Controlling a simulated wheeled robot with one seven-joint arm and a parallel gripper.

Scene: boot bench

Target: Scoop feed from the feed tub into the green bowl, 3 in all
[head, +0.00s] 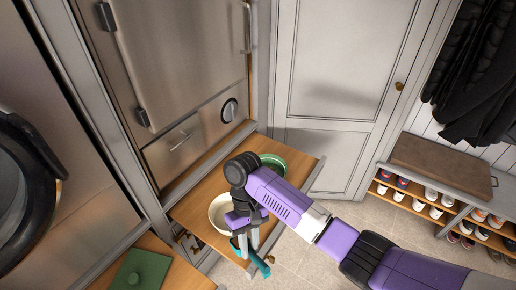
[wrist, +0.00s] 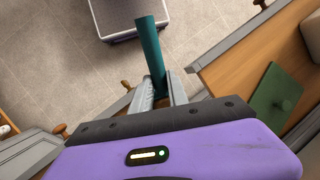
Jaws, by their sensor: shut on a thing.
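My gripper (head: 248,243) is shut on a teal scoop (head: 259,264), near the front edge of the pull-out wooden shelf. In the wrist view the scoop's teal handle (wrist: 152,55) sticks out between my fingers (wrist: 163,92). The scoop's bowl and any feed in it cannot be made out. A round cream vessel (head: 217,214), likely the feed tub, stands on the shelf just left of my gripper and is partly covered by it; its contents are hidden. The green bowl (head: 274,160) stands farther back on the shelf, partly behind my arm.
The wooden shelf (head: 203,188) has bare room left of the vessels. A green board (head: 140,270) lies on a lower-left wooden surface. A steel appliance (head: 185,60) rises behind the shelf. A shoe rack (head: 440,200) stands right, with tiled floor (head: 310,265) between.

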